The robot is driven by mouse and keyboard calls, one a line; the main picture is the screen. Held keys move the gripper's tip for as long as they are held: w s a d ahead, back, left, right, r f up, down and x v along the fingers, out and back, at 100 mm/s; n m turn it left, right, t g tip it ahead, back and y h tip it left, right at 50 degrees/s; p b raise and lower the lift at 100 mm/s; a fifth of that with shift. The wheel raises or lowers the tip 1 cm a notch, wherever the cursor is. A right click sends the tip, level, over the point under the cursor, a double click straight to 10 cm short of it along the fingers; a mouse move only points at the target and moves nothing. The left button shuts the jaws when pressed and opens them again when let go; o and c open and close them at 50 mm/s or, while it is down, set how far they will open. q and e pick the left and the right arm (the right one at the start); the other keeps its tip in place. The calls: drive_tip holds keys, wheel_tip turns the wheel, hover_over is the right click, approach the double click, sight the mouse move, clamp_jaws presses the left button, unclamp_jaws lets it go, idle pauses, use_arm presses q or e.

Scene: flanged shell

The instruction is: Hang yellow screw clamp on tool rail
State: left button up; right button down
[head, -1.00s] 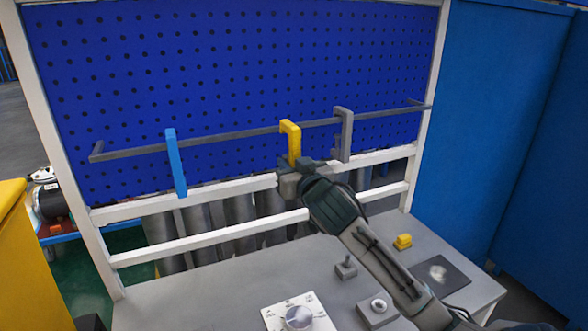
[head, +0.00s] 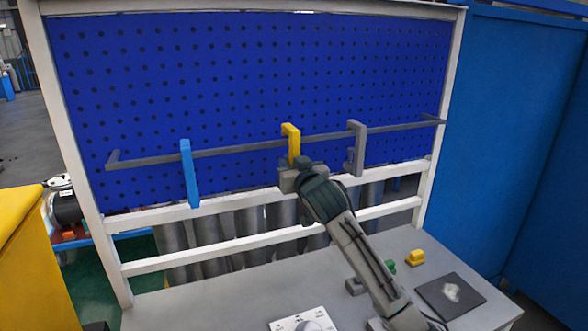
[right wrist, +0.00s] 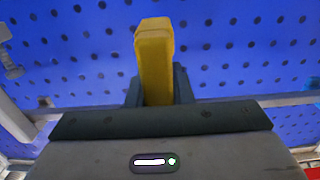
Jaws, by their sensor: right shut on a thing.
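The yellow screw clamp (head: 293,142) is upright at the tool rail (head: 238,150), with its hooked top at rail height. My right gripper (head: 294,168) is shut on its lower part from below and in front. In the right wrist view the yellow clamp (right wrist: 155,62) stands up between the fingers (right wrist: 157,88). The clamp hides the rail behind it, so I cannot tell whether its hook rests on the rail. A blue clamp (head: 189,172) and a grey clamp (head: 358,148) hang on the rail to its left and right. My left gripper is not in view.
A blue pegboard (head: 250,80) in a white frame stands behind the rail. On the grey bench (head: 225,302) are a yellow block (head: 415,257), a dark square pad (head: 450,297) and a white dial panel (head: 305,320). The bench's left part is clear.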

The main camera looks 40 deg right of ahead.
drive_tip(key=shift+x, duration=1.35)
drive_tip(key=shift+f+b, duration=0.45)
drive_tip(key=shift+f, duration=0.15)
drive_tip(key=shift+a, duration=0.1)
drive_tip(key=c, duration=1.2)
unclamp_jaws()
drive_tip(key=shift+s, duration=0.1)
drive_tip(key=shift+f, duration=0.1)
